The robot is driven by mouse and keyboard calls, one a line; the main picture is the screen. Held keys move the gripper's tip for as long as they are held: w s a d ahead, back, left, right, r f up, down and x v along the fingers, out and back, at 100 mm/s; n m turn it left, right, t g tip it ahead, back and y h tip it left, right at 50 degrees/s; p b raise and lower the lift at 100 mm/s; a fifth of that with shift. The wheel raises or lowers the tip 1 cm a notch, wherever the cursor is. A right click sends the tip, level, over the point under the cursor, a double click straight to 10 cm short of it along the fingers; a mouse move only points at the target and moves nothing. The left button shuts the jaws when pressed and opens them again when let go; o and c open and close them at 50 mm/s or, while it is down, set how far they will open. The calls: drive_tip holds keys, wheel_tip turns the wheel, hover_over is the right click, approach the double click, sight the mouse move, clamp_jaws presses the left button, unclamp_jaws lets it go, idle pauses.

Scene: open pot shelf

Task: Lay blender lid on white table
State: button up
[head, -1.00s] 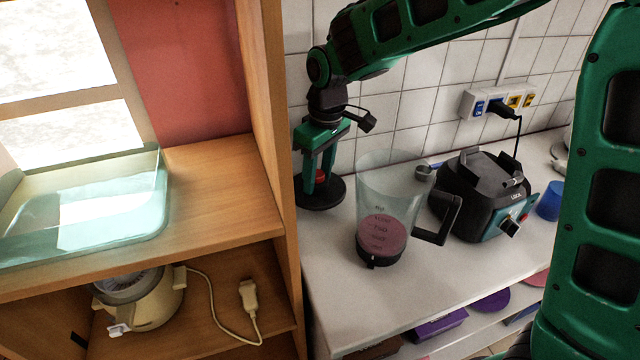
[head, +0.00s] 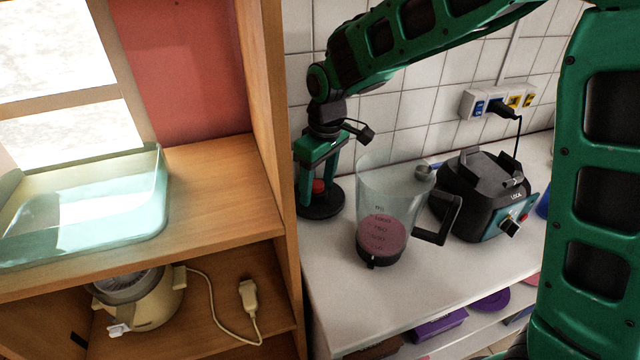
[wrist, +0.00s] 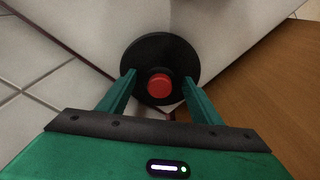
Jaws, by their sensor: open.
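The blender lid (head: 322,208) is a black disc with a red knob. It lies flat on the white table (head: 335,285), at the table's back left corner near the wooden shelf side and the tiled wall. My gripper (head: 319,184) points down over it, its fingers apart on either side of the red knob. In the wrist view the lid (wrist: 160,52) is below the fingers. There the knob sits between the open fingertips (wrist: 159,84), with gaps on both sides.
A clear blender jug (head: 385,205) with a black handle stands just right of the lid. The black blender base (head: 480,205) is farther right, plugged into a wall socket (head: 497,103). The wooden shelf (head: 270,150) borders the left. The table front is clear.

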sight(323, 192)
wheel_tip(323, 192, up, 12)
drive_tip(key=d, duration=0.1)
drive_tip(key=shift+s, duration=0.45)
drive_tip(key=shift+d, duration=0.1)
